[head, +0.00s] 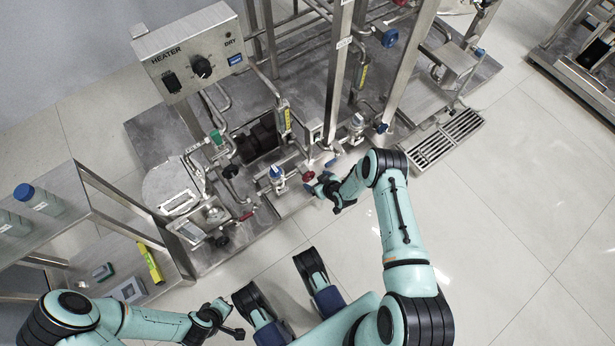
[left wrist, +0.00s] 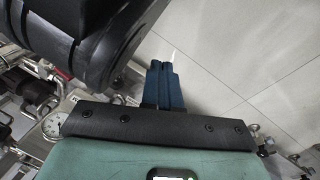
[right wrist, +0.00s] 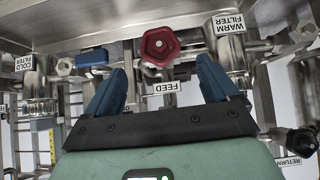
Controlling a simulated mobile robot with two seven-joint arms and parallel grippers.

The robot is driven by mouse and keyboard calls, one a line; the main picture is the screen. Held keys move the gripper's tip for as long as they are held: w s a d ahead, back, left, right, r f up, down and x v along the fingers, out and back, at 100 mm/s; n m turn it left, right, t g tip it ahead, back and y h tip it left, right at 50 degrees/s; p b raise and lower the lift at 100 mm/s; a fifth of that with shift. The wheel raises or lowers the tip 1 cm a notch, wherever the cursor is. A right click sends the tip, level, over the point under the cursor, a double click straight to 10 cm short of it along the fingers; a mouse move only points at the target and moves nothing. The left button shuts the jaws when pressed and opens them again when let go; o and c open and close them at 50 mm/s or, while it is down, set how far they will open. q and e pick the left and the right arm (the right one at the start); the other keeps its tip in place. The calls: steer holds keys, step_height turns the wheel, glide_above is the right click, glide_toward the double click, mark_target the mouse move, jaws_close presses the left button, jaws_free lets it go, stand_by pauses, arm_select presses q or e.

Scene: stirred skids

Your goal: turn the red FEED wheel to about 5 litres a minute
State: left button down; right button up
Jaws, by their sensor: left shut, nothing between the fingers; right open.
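The red FEED wheel (right wrist: 160,46) is a lobed knob in the right wrist view, with its FEED label (right wrist: 165,87) below it in the picture. In the head view a red wheel (head: 308,176) shows just left of my right gripper (head: 323,187). My right gripper's blue fingers (right wrist: 163,82) are open, one on each side of the wheel's line, with the wheel beyond the tips and nothing held. My left gripper (head: 234,330) is low in the head view, away from the skid. Its fingers (left wrist: 162,80) are shut and empty. The flow reading cannot be made out.
WARM FILTER (right wrist: 230,25) and COLD FILTER (right wrist: 24,63) labels flank the wheel, with a blue handle (right wrist: 92,58) to its left. A RETURN label (right wrist: 288,162) is at lower right. The heater box (head: 195,50) stands at the back left. A side rack with bottles (head: 38,199) is at left.

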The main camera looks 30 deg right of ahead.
mark_target(309, 178)
steer(key=b+x, duration=0.3)
steer(key=x, duration=0.4)
steer(key=shift+a+f, duration=0.1)
steer(key=shift+f, duration=0.05)
arm_select(q)
steer(key=s+a+f+g, duration=0.1)
steer(key=s+f+g, duration=0.2)
steer(key=s+f, duration=0.2)
steer(key=shift+s+n+b, duration=0.3)
steer(key=shift+s, duration=1.25)
arm_select(e)
steer(key=shift+w+f, duration=0.3)
steer(key=shift+w, duration=0.2)
